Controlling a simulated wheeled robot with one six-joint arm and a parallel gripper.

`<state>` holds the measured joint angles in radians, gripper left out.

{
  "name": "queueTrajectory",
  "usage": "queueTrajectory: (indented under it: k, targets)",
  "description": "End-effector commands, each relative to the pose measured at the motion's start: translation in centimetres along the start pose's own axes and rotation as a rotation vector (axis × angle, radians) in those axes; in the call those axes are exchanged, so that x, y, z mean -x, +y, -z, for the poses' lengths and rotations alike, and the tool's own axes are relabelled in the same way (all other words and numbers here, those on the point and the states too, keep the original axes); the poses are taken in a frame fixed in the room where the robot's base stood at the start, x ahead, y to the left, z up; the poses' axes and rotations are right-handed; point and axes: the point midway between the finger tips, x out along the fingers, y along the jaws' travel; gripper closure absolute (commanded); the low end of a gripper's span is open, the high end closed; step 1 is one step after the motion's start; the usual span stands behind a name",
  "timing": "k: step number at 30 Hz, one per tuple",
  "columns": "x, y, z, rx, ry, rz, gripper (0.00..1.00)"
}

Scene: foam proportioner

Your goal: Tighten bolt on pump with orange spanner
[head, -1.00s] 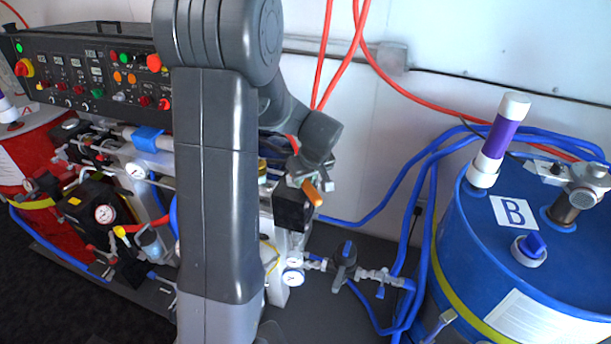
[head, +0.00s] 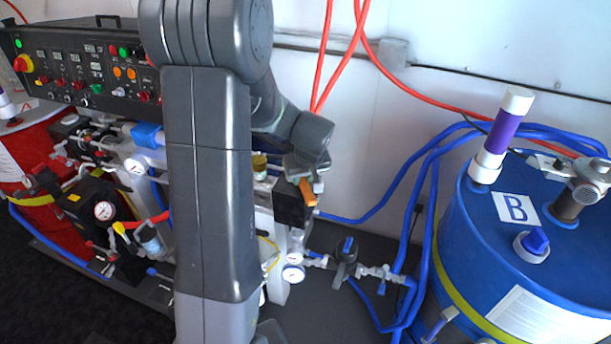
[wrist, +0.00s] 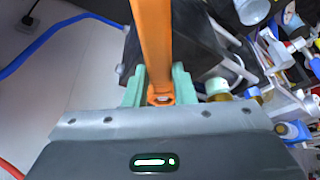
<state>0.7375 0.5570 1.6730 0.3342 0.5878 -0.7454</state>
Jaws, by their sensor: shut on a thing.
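My gripper (wrist: 158,88) is shut on the orange spanner (wrist: 152,42). In the wrist view the spanner's ring end sits between the pale green fingers and its shaft runs away past the top edge. In the head view only a short orange piece of the spanner (head: 308,191) shows below my wrist, beside a black block (head: 289,208) on the machine. The black block (wrist: 190,45) is also close behind the spanner in the wrist view. I cannot tell whether they touch. I cannot make out the bolt, and the spanner's far end is out of the wrist view.
My arm hides the machine's middle. A control panel (head: 85,70) stands at left. White pipework with gauges (head: 293,273) and a valve (head: 345,262) lies low at centre. A blue drum (head: 460,225) stands at right with blue hoses (head: 428,210) beside it. Red cables (head: 440,105) hang along the wall.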

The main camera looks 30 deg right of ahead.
Motion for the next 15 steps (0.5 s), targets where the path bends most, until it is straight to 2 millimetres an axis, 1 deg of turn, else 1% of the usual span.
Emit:
queueTrajectory:
  k: [11,15]
  targets:
    - [0.07,-0.15,0.09,-0.024,0.002,-0.011,1.0]
    - [0.19,-0.63,0.22,-0.079,0.002,-0.034,1.0]
